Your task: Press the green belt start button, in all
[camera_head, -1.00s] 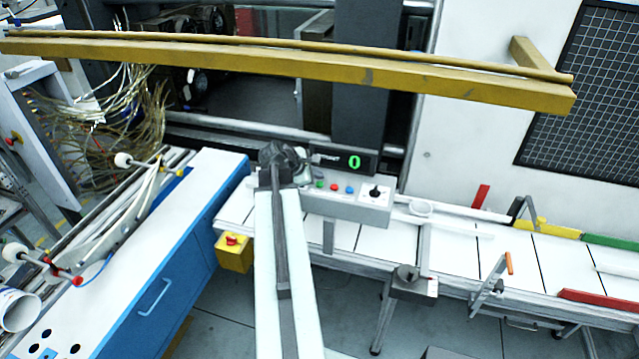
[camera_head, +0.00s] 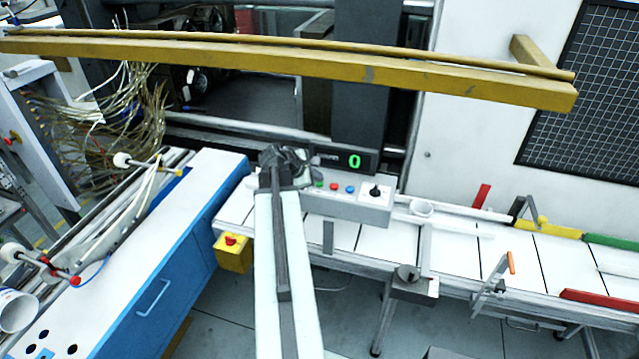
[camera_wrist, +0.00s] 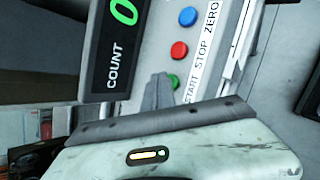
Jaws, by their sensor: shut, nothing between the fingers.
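The green start button (camera_head: 319,184) is at the left end of the button row on the grey control box (camera_head: 345,207). In the wrist view the green button (camera_wrist: 174,80) shows beside the fingertips, partly covered by them, next to the word START. My gripper (camera_wrist: 159,78) is shut and empty, its tips close to the button; I cannot tell if they touch it. In the head view my gripper (camera_head: 304,168) is over the left part of the box. The count display (camera_head: 355,161) reads a green 0.
A red button (camera_head: 334,187), a blue button (camera_head: 350,189) and a black knob (camera_head: 375,191) are to the right of the green one. A yellow emergency-stop box (camera_head: 233,252) hangs at the conveyor's left end.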

